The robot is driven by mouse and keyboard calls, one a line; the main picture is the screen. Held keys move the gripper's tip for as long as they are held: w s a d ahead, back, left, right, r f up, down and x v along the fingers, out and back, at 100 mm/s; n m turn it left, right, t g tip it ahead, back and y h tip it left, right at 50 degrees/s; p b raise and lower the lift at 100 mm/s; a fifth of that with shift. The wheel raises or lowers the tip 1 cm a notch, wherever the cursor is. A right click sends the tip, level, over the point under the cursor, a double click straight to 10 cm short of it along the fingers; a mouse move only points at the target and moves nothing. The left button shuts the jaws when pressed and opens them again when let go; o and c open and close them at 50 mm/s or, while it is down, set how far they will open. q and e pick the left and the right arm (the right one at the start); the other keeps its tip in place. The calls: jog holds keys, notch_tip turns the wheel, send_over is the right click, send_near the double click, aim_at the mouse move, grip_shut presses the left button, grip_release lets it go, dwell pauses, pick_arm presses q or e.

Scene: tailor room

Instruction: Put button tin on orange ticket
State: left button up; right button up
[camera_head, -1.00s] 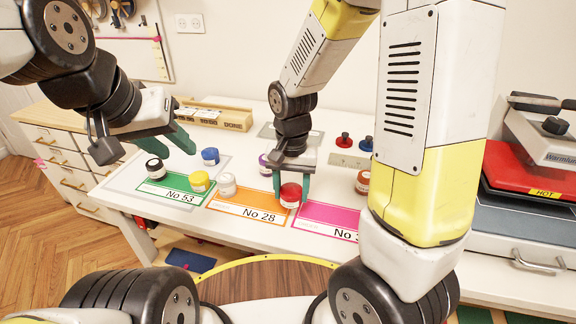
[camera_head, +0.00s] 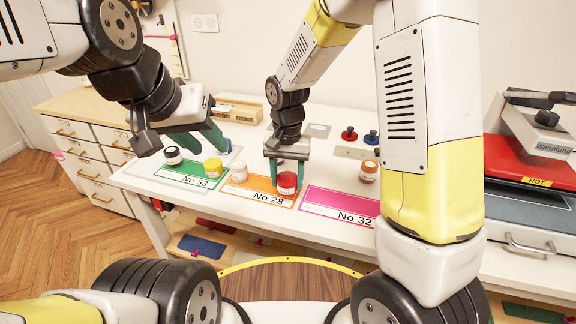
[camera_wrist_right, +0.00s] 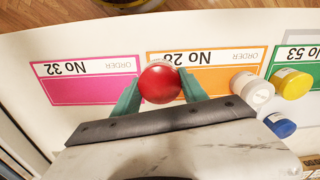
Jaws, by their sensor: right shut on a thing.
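My right gripper (camera_head: 287,172) is shut on a red tin (camera_head: 287,184). The tin is upright between its green fingers, at the right end of the orange No 28 ticket (camera_head: 262,198). In the right wrist view, the tin's round red top (camera_wrist_right: 159,83) overlaps the edge of the orange ticket (camera_wrist_right: 215,70) nearest the pink one. I cannot tell whether its base touches the surface. A white tin (camera_head: 239,172) stands by the orange ticket's other end. My left gripper (camera_head: 197,146) is open, with no tin visible between its fingers, above the back of the green ticket.
A pink No 32 ticket (camera_head: 325,205) lies right of the orange one, and a green No 53 ticket (camera_head: 185,177) lies left. Black-topped (camera_head: 172,156), yellow (camera_head: 213,168) and orange-topped (camera_head: 369,171) tins stand nearby. A heat press (camera_head: 530,175) is at right.

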aim_at(288, 179)
jog(key=w, duration=0.4)
jog(key=shift+w+f, duration=0.2)
jog(key=shift+f, duration=1.75)
jog(key=o, duration=1.4)
jog(key=shift+f, duration=0.15)
jog(key=shift+o, duration=0.2)
notch_tip(288, 179, up, 12)
jog(key=s+d+r+n+t+y, duration=0.1)
jog(key=s+d+r+t+y, duration=0.15)
jog(key=s+d+r, duration=0.75)
jog(key=s+d+r+n+t, duration=0.1)
jog(key=s+d+r+t, duration=0.2)
jog(key=s, duration=0.6)
jog(key=shift+s+d+t, duration=0.35)
jog(key=shift+s+d, duration=0.05)
jog(key=shift+d, duration=0.2)
